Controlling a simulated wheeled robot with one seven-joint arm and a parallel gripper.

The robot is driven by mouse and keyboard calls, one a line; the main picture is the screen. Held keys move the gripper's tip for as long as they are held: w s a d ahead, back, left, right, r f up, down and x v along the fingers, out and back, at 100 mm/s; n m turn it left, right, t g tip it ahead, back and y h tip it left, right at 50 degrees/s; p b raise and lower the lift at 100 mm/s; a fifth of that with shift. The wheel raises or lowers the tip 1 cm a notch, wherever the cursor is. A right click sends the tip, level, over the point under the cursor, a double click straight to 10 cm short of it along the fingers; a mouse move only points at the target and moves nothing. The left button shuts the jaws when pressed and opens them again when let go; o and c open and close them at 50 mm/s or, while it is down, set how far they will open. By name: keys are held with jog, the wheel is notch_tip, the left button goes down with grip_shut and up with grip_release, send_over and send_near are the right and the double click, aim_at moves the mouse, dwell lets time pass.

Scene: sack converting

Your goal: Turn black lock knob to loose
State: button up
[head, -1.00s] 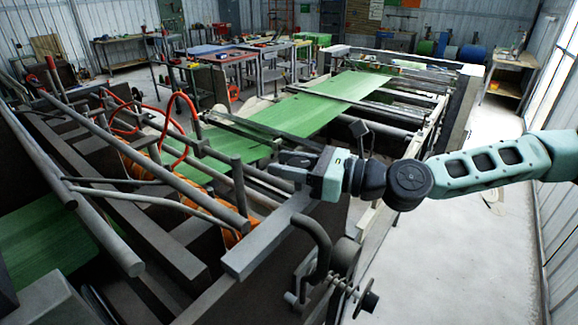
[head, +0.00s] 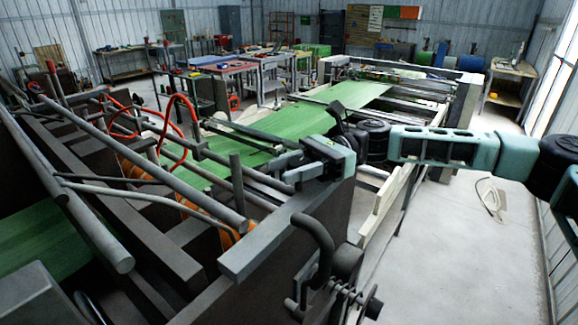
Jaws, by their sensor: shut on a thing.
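My gripper (head: 283,168) is at the near end of the machine, just above the thick grey beam (head: 270,235). It comes in from the right, its fingers pointing left. The fingers are shut on a small part at the machine's inner edge, taken to be the black lock knob. The fingers hide that part, so its shape and the angle it is turned to cannot be made out.
Green woven web (head: 300,120) runs through the machine behind my gripper. A bent dark handle (head: 318,240) and a spring-loaded rod with a black disc (head: 373,308) stand out at the near front. Orange hoses (head: 178,110) loop at the left. The floor (head: 480,260) at right is mostly clear.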

jog(key=n+g+h, duration=0.3)
jog(key=g+h, duration=0.1)
jog(key=n+g+h, duration=0.2)
jog(key=shift+s+d+n, duration=0.2)
jog(key=shift+s+n, duration=0.1)
jog(key=shift+s+d+f+n+g+h, duration=0.15)
jog(key=shift+n+g+h, duration=0.3)
jog(key=shift+n+h, duration=0.5)
jog(key=shift+d+r+n+g+h, duration=0.1)
jog(key=shift+n+g+h, duration=0.4)
jog(key=shift+h, duration=0.8)
jog(key=shift+s+d+f+n+g+h, duration=0.15)
jog(key=shift+n+g+h, duration=0.2)
jog(key=shift+n+h, duration=0.65)
jog(key=shift+h, duration=0.55)
jog(key=o, duration=1)
jog(key=shift+d+r, duration=0.1)
